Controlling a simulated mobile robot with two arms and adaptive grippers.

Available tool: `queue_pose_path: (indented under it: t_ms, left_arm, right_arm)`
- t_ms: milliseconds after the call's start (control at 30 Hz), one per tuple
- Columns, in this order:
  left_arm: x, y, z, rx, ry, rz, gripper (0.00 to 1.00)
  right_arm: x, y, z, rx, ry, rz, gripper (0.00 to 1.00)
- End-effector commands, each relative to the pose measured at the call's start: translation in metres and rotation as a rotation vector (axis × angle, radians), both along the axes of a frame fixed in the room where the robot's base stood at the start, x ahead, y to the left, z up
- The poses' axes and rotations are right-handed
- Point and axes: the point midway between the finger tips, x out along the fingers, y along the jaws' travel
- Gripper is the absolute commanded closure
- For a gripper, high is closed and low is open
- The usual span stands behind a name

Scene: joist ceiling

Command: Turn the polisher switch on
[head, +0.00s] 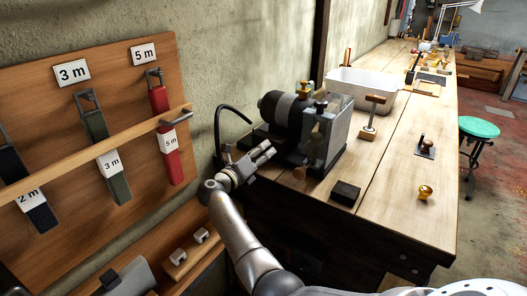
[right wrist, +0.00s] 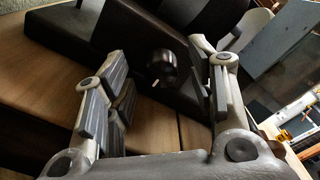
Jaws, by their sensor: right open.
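The polisher (head: 290,112) is a dark motor on a black base at the near left end of the workbench, beside the wall. In the right wrist view, its switch is a round black knob (right wrist: 161,66) with a small white mark, on the face of the black base (right wrist: 125,28). My right gripper (head: 266,153) is at the near-left side of the base. It is open, and in the right wrist view the knob shows between its fingers, with nothing visibly gripped. In the head view the knob cannot be made out. My left gripper is not in view.
A clear-sided box (head: 327,135) stands right of the motor. A white tub (head: 362,92), a wooden-handled stand (head: 371,115) and a dark block (head: 345,193) are on the workbench (head: 400,160). A strap board (head: 60,150) hangs on the left wall. A green stool (head: 479,127) stands right.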

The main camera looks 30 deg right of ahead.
Motion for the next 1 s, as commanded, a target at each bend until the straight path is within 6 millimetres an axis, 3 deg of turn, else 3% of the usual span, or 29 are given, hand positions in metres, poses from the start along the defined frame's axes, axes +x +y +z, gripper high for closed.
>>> queue_pose_path:
  t_ms: [200, 467, 833, 1000]
  left_arm:
    - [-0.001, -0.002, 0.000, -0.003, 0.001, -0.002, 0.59]
    - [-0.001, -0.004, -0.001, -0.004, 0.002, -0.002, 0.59]
    - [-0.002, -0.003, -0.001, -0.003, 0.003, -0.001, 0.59]
    - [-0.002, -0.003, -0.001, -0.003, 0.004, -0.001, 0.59]
  right_arm:
    - [0.007, -0.016, 0.000, 0.001, 0.000, 0.001, 0.49]
    - [0.007, -0.017, 0.000, 0.001, -0.001, 0.001, 0.49]
    - [0.007, -0.017, 0.000, 0.001, -0.001, 0.001, 0.94]
    - [0.007, -0.017, -0.001, 0.004, -0.007, 0.001, 0.95]
